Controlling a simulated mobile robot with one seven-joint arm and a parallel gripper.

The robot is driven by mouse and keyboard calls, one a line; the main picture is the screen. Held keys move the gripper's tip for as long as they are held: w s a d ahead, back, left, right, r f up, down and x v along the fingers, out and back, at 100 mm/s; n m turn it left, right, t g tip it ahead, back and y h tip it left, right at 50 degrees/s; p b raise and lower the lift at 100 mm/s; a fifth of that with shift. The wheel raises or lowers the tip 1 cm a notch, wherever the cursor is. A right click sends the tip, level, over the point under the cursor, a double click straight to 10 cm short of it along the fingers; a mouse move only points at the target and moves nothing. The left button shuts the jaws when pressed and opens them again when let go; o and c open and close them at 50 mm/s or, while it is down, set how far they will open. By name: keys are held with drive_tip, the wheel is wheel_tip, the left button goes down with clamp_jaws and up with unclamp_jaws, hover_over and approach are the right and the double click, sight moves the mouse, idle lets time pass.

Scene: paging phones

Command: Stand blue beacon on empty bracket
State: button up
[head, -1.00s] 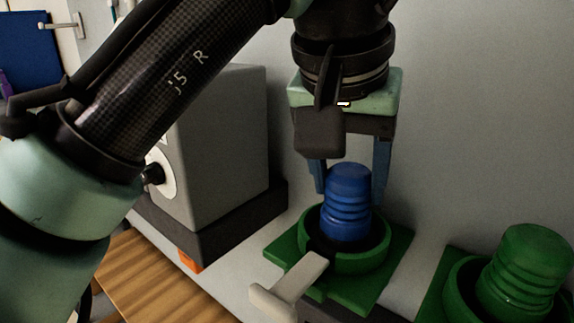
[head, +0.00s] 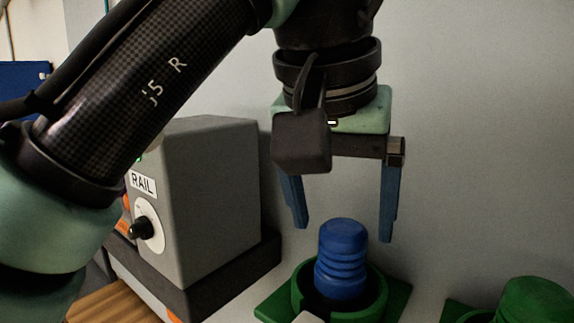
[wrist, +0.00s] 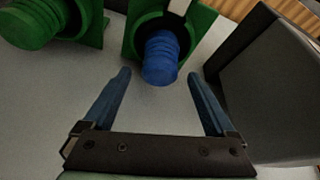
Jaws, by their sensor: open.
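The blue beacon (head: 341,258) is a ribbed blue cylinder standing upright in the round cup of a green bracket (head: 300,294). In the wrist view the beacon (wrist: 160,60) sits in its green bracket (wrist: 131,42), beyond and between my fingertips. My gripper (head: 343,232) is open and empty, its two blue fingers apart above the beacon and clear of it. It also shows in the wrist view (wrist: 158,73). The bracket's lower part is cut off in the head view.
A green beacon (head: 535,302) stands in another green bracket (head: 455,312) at the right. A grey box labelled RAIL (head: 215,200) with a black knob stands on a dark base left of my gripper. The grey wall is close behind. A wooden surface (head: 110,304) shows at lower left.

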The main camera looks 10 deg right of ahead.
drive_tip(key=v, duration=0.8)
drive_tip(key=shift+r+b, duration=0.3)
